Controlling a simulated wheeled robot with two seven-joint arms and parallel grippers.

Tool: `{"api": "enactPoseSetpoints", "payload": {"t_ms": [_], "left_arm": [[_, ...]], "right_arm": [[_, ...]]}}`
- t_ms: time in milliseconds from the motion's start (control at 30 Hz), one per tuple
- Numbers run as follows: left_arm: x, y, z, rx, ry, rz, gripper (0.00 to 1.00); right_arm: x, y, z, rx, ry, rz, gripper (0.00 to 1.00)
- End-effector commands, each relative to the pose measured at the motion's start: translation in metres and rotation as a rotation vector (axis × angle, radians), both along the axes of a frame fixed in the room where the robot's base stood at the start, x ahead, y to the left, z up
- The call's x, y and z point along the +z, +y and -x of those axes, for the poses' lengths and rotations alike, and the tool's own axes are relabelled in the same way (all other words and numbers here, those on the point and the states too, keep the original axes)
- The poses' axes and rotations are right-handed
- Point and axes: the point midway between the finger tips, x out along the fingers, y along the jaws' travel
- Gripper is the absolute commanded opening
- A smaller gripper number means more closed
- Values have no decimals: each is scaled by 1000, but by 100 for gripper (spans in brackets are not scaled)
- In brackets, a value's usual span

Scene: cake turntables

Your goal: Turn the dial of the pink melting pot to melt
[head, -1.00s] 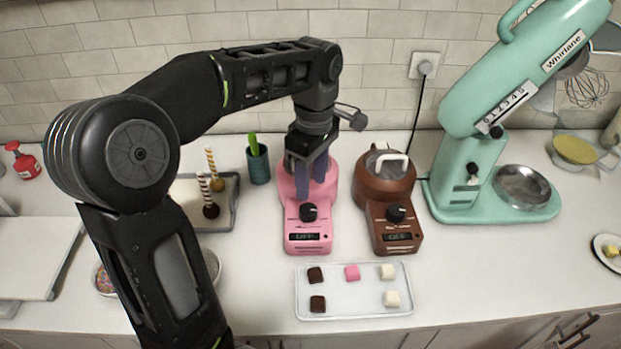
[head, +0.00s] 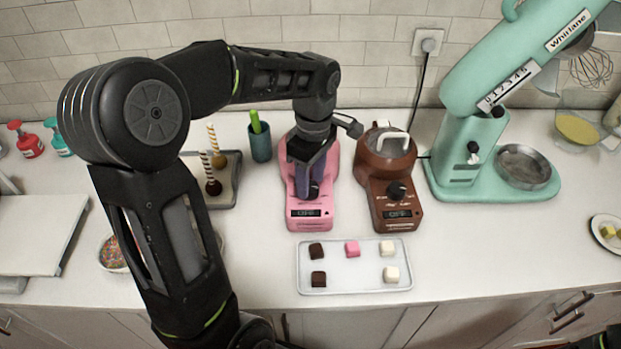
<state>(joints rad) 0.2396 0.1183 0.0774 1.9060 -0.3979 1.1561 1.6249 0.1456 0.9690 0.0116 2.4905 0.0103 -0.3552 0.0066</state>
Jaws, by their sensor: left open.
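The pink melting pot (head: 330,205) stands on the counter at the middle, with a small dark display (head: 308,213) on its front that seems to read OFF. My left gripper (head: 308,192) points down over the front of the pink pot, its purple-grey fingers at the black dial. The gripper is open, with its fingers around or just above the dial. The dial is mostly hidden by the fingers, so its setting and any contact cannot be made out.
A brown melting pot (head: 387,170) stands close on the right. A tray (head: 355,284) with chocolate pieces lies in front. A teal cup (head: 260,143) and a grey tray (head: 232,190) are on the left. A mint mixer (head: 455,170) stands further right.

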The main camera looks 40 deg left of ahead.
Motion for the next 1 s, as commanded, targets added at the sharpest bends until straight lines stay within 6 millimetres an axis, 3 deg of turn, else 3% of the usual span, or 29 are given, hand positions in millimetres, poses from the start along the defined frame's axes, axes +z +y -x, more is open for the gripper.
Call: {"api": "enactPoseSetpoints", "payload": {"t_ms": [367, 900, 1000], "left_arm": [[-9, 0, 1, 0, 0, 0, 46], [-9, 0, 1, 0, 0, 0, 2], [-9, 0, 1, 0, 0, 0, 0]], "right_arm": [[1, 0, 0, 0, 0, 1, 36], [1, 0, 0, 0, 0, 0, 36], [1, 0, 0, 0, 0, 0, 36]]}}
